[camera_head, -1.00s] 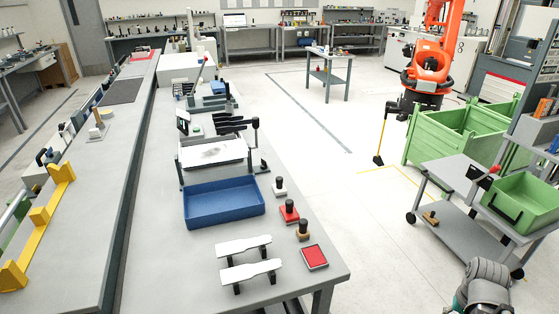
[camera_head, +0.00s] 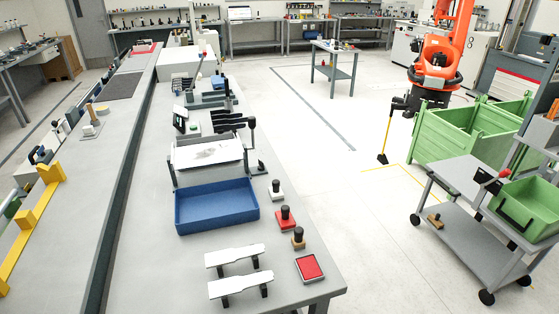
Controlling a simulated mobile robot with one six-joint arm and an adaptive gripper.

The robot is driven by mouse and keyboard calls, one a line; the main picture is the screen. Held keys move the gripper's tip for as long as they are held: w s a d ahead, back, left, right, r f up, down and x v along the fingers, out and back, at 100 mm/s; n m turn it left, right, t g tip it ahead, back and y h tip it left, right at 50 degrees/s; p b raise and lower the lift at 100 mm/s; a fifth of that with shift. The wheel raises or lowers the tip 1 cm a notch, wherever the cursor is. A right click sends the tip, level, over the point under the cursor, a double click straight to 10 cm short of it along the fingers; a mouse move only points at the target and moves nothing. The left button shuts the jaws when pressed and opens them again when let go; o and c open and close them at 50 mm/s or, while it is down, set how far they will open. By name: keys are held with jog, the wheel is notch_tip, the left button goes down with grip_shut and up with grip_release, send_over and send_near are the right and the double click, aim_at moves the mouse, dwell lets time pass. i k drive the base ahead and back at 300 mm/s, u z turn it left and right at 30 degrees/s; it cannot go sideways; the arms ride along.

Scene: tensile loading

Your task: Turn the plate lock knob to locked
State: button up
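I cannot pick out a plate lock knob with certainty. A small black upright piece (camera_head: 261,166) stands at the right of the plate. It is too small to tell whether it is the knob or how it is turned. On the left bench a small fixture with a tan upright peg (camera_head: 91,116) stands on a grey base. My gripper is not in view.
Two white dog-bone specimens (camera_head: 240,284) rest on black supports at the bench's front. Black-topped stamps (camera_head: 285,217) and a red pad (camera_head: 309,267) stand right of them. A grey cart with a green bin (camera_head: 526,208) stands at the right.

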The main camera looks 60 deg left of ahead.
aim_at(261, 167)
jog(key=z, duration=0.55)
jog(key=i, duration=1.35)
jog(key=u, duration=2.45)
